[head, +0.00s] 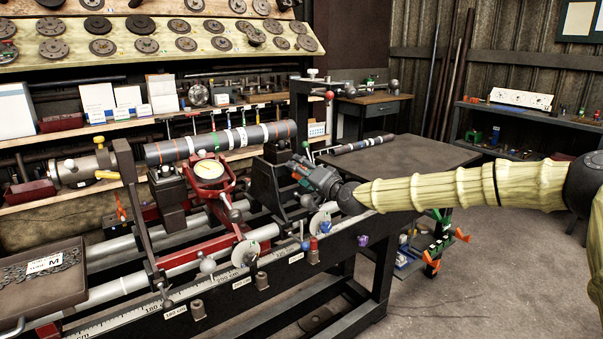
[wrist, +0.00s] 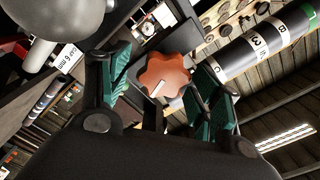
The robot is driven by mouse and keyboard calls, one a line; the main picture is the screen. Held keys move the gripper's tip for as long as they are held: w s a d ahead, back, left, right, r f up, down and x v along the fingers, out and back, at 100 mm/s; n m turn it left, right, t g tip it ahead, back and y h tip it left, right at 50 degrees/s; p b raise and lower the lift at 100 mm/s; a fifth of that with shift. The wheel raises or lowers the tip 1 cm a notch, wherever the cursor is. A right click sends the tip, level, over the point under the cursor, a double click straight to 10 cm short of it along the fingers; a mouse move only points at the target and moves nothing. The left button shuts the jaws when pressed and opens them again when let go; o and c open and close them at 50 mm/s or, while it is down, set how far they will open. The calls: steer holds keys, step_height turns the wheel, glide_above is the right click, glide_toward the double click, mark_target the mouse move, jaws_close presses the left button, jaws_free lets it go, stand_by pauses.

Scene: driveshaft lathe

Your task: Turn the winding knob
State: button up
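The winding knob (wrist: 166,74) is an orange-brown lobed knob with a short white mark on its face. In the wrist view it shows between my gripper's fingers. My gripper (wrist: 160,88) is open, with teal-lined fingers on both sides of the knob and gaps visible on either side. I cannot tell how deep the knob sits between the fingertips. In the head view my gripper (head: 302,172) is beside the black tailstock-like block at the lathe's right end. It mostly hides the knob there.
A dark shaft with coloured bands (head: 222,142) lies across the lathe, left of my gripper. A grey ball-ended lever (wrist: 62,22) is close to my gripper in the wrist view. A dark table (head: 400,160) is behind; floor at right is clear.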

steer(key=shift+s+a, duration=0.1)
steer(key=shift+a, duration=0.05)
steer(key=v, duration=1.2)
steer(key=shift+f, duration=0.1)
